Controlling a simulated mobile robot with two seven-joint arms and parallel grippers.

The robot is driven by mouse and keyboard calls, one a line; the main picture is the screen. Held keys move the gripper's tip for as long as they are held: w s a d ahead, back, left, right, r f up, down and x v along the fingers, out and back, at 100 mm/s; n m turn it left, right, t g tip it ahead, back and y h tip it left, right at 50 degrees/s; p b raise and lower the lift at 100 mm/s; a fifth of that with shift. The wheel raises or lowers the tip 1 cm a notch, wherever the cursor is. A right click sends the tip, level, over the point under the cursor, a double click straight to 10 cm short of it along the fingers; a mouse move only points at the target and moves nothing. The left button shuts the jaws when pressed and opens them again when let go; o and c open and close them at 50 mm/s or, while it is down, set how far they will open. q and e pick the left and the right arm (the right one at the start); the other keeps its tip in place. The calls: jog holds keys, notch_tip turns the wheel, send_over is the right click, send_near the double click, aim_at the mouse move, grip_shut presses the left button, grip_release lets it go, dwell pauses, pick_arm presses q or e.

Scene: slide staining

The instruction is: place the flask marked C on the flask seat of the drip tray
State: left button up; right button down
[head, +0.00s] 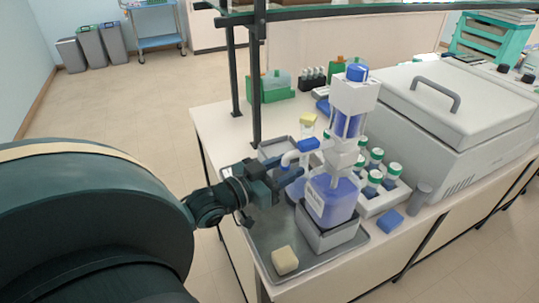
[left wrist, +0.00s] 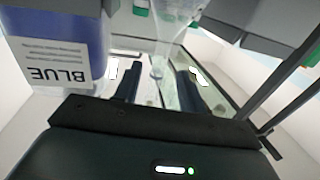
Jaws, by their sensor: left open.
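My left gripper (head: 285,178) is open, at the left side of a blue-filled bottle (head: 330,203). In the left wrist view my left gripper (left wrist: 160,88) has its fingers apart, with a clear, narrow glassy shape (left wrist: 157,62) beyond and between them. The bottle (left wrist: 60,50) stands left of the fingers there, its label reading BLUE. The grey drip tray (head: 268,228) lies under the gripper and bottle. A bluish rounded shape behind the gripper is mostly hidden. No mark C is readable, so I cannot tell which thing is that flask. My right gripper is not in view.
A tall white dispenser (head: 354,95) with a blue cap rises by the bottle. A cream block (head: 285,260) lies at the tray's front. A rack of green-capped vials (head: 375,172) and a blue block (head: 390,222) are right. A large white machine (head: 450,110) fills the bench behind.

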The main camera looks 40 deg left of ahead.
pick_arm(q)
jog(key=s, duration=0.2)
jog(key=s+a, duration=0.1)
jog(key=s, duration=0.1)
jog(key=shift+s, duration=0.3)
dwell(0.3)
